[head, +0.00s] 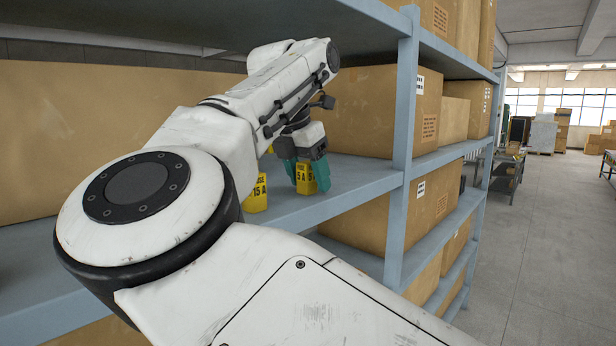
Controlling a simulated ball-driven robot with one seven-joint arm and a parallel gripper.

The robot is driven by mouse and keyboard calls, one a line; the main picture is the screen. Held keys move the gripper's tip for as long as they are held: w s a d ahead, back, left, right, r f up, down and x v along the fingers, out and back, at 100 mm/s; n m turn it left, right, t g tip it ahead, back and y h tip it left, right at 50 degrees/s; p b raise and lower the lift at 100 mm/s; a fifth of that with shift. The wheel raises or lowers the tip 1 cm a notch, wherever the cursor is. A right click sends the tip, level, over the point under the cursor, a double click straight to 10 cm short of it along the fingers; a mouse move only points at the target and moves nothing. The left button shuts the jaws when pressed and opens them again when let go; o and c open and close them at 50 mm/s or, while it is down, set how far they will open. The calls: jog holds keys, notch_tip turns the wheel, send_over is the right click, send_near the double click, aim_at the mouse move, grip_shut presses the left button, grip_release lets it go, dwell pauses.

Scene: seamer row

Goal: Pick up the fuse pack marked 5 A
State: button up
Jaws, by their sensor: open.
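A yellow fuse pack marked 5 A (304,183) stands upright on the blue-grey shelf, near its front edge. My gripper (307,186) points down over it, with teal fingers open on either side of the pack. I cannot tell whether the fingers touch it. A second yellow pack, marked 15 A (257,194), stands to the left, partly hidden by my arm. A small bit of yellow (270,150) shows behind my arm; its marking is hidden.
The shelf (355,178) has large cardboard boxes (375,110) behind the packs and a shelf board above. A blue-grey upright post (403,140) stands to the right of my gripper. The aisle floor (540,250) at right is clear.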

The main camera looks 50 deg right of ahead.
jog(key=shift+c, duration=0.3)
jog(key=c, duration=1)
